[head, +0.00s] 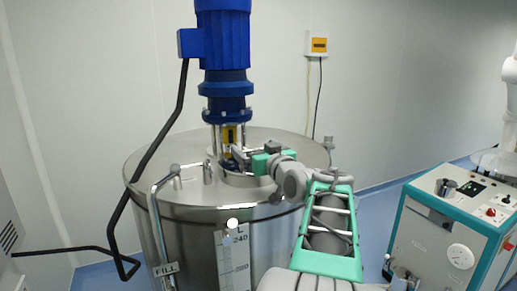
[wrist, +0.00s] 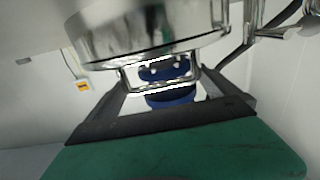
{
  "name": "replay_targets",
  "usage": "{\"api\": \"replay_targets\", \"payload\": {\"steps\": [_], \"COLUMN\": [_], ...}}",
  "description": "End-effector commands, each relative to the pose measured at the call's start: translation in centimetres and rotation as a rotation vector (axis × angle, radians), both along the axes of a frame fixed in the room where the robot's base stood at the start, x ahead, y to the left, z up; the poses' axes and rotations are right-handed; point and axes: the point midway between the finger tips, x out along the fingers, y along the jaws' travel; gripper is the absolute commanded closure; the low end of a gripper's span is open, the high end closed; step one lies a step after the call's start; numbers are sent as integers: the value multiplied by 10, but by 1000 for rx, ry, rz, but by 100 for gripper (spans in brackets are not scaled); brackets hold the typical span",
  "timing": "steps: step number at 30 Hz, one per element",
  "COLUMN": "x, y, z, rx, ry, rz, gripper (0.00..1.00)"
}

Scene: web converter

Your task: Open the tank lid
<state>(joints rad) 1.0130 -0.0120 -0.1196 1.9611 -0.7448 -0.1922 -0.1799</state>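The large steel tank (head: 185,240) stands in the middle of the head view. A small round steel lid (head: 245,181) is on its top, partly hidden by my gripper (head: 243,158). In the wrist view the round lid (wrist: 150,35) fills the top, with a bright metal loop handle (wrist: 160,89) on its near side. My gripper (wrist: 162,88) has its dark fingers spread apart, one on each side of the handle. The handle lies between them in the picture; I cannot tell whether they touch it. The lid looks closed.
A blue motor (head: 224,40) rises from the tank top just behind my gripper. A bent steel pipe (head: 155,215) and black cable (head: 150,150) are at left. A green-and-white machine (head: 440,235) stands at right. A yellow switch box (head: 318,45) is on the wall.

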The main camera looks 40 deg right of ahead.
Motion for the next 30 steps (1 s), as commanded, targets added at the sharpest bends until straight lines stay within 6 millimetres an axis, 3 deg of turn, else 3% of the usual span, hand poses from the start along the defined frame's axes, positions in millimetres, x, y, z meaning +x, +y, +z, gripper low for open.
{"api": "replay_targets", "payload": {"steps": [26,30], "x": [-3,-3], "y": [1,2], "z": [4,5], "rx": [-7,-9], "ry": [-4,-5], "rz": [-8,-6], "gripper": [80,80]}}
